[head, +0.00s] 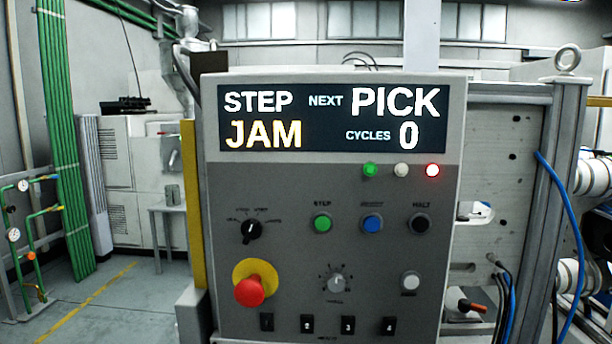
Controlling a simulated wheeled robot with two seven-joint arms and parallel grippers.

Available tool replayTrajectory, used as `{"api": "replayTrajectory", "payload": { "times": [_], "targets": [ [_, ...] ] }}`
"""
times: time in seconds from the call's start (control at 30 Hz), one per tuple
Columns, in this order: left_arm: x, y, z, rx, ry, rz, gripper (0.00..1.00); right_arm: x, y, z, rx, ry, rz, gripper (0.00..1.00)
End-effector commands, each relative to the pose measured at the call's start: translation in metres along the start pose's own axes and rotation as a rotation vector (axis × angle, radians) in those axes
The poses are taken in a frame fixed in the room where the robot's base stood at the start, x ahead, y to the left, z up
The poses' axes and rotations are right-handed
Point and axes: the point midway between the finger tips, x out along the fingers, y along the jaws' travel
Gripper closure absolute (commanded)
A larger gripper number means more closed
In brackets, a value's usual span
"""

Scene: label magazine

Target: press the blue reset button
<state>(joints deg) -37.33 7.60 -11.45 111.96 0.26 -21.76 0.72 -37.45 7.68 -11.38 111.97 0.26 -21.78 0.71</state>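The blue button (372,223) sits in the middle row of a grey control panel (330,190), between a green STEP button (323,223) and a black HALT button (420,223). The small label above the blue button is too blurred to read. The display (331,119) at the top of the panel reads STEP JAM, NEXT PICK, CYCLES 0. Below it, the red lamp (432,170) at the right looks lit. Neither of my grippers is in view, and nothing covers the blue button.
A red mushroom button (249,290) on a yellow collar sticks out at the panel's lower left. A black selector knob (252,230), a grey dial (337,283) and a white button (410,282) are also on the panel. A blue hose (566,210) hangs at the right.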

Motion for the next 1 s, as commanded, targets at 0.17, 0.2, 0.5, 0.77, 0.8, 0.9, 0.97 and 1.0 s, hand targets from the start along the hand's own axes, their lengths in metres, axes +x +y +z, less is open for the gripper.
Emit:
{"api": "replayTrajectory", "payload": {
  "times": [0.17,0.2,0.5,0.77,0.8,0.9,0.97,1.0],
  "targets": [
    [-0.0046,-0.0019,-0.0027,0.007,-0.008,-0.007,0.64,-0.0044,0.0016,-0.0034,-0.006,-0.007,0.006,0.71],
    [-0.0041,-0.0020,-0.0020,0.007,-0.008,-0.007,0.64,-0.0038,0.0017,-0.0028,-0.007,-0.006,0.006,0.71],
    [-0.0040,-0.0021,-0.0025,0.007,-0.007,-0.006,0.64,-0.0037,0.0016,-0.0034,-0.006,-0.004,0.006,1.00],
    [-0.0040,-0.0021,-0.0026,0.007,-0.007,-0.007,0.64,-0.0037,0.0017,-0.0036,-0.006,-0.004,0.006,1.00],
    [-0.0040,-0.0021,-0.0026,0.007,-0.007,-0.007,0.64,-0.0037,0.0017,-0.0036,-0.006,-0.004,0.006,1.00],
    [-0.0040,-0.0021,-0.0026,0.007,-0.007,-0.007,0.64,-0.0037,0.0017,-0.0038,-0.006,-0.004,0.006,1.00],
    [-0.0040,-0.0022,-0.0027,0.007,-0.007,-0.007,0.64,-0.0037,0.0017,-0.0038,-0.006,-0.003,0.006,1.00],
    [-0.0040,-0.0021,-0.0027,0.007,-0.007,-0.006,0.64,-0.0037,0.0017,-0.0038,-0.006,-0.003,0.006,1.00]
  ]
}}
